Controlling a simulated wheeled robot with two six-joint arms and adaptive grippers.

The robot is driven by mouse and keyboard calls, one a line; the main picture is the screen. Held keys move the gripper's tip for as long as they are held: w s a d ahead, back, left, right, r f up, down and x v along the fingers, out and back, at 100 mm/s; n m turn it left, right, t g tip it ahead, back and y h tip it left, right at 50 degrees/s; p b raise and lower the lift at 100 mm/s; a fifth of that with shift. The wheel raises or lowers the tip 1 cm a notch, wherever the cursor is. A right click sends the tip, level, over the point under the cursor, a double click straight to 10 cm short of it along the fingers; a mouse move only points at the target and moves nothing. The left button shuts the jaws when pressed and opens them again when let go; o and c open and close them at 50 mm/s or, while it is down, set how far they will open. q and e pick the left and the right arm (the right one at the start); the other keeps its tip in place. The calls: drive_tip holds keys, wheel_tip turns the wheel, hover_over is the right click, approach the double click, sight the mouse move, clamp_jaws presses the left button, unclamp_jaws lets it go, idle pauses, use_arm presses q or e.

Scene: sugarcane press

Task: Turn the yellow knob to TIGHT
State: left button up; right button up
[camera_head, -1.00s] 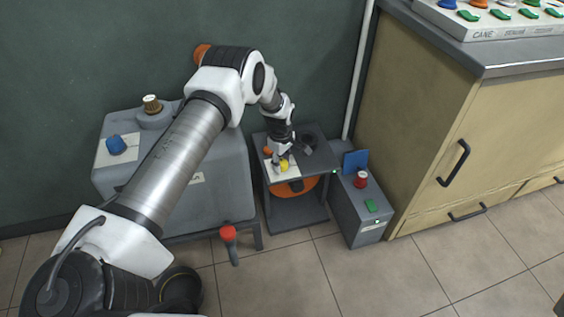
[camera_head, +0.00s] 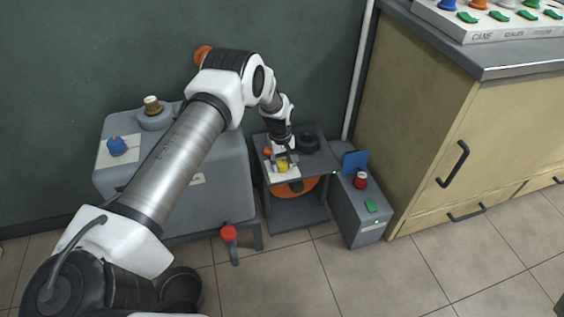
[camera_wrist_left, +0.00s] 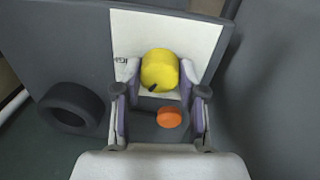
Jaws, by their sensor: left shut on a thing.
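The yellow knob (camera_head: 283,167) sits on a white label plate (camera_head: 290,174) on top of the small grey machine. My left gripper (camera_head: 284,160) reaches down over the knob and is shut on it. In the left wrist view, the fingers (camera_wrist_left: 160,76) lie on either side of the yellow knob (camera_wrist_left: 160,68). A dark mark shows on the knob's lower edge. Part of a printed word, seemingly "IGH", shows on the plate (camera_wrist_left: 205,40) left of the knob; the rest is hidden. My right gripper is not in view.
An orange knob (camera_wrist_left: 168,117) and a black ring (camera_wrist_left: 72,107) are close to the gripper. A larger grey machine with a blue knob (camera_head: 117,146) stands left. A grey box with a red button (camera_head: 360,180) stands right, beside a wooden cabinet (camera_head: 430,150).

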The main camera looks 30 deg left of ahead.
sight(281, 162)
use_arm(q)
drive_tip(key=m, duration=0.6)
drive_tip(key=shift+m+b, duration=0.3)
drive_tip(key=shift+b, duration=0.05)
drive_tip(key=m, duration=0.5)
drive_tip(key=shift+m+b, duration=0.3)
drive_tip(key=shift+b, duration=0.1)
drive_tip(key=o, duration=1.1)
drive_tip(key=shift+o, duration=0.2)
wheel_tip(281, 162, up, 12)
drive_tip(key=shift+a, duration=0.25)
